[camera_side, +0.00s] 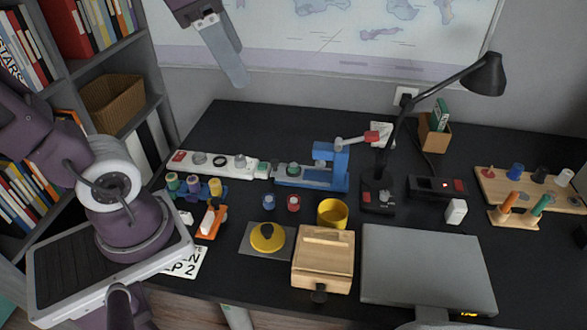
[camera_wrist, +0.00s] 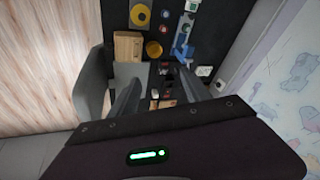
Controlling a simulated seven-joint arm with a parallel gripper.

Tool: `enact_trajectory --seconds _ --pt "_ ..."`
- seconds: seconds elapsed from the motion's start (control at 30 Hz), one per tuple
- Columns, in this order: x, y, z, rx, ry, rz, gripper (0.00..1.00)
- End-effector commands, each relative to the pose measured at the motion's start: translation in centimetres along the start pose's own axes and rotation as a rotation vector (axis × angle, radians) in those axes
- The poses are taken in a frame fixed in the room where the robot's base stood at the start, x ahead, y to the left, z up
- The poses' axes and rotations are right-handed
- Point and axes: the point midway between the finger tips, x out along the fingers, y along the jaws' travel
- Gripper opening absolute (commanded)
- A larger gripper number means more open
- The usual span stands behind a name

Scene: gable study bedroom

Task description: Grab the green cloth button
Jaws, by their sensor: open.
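A small green round piece (camera_side: 292,168), which looks like the green cloth button, sits on the base of the blue lever press (camera_side: 325,170) at the back middle of the desk. My gripper (camera_side: 234,72) is high above the back left of the desk in the side view, well apart from the button. In the wrist view my gripper (camera_wrist: 161,77) has its two fingers spread, with nothing held between them.
A blue button (camera_side: 268,201) and a red button (camera_side: 293,202) lie in front of the press. A white strip (camera_side: 185,163) stands left of it, a black lamp (camera_side: 484,75) right. A yellow cup (camera_side: 332,213), wooden box (camera_side: 322,260) and grey laptop (camera_side: 425,265) stand nearer the front.

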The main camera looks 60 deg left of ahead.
Motion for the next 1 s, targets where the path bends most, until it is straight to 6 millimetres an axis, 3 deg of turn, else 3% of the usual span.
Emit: enact_trajectory --seconds 0.2,0.4,0.6,0.8,0.93,1.0 --pt "1.5 -7.5 -7.9 0.613 -0.152 0.059 0.56" --pt "5.5 -14.3 -11.9 1.099 -0.194 0.204 0.56" --pt "9.5 -19.3 -12.7 1.410 -0.155 0.330 0.56" --pt "13.0 -23.0 -12.0 1.625 -0.086 0.423 0.56" --pt "15.1 -24.8 -11.1 1.731 -0.035 0.467 0.56" --pt "15.8 -24.4 -10.8 1.729 -0.039 0.468 0.56"
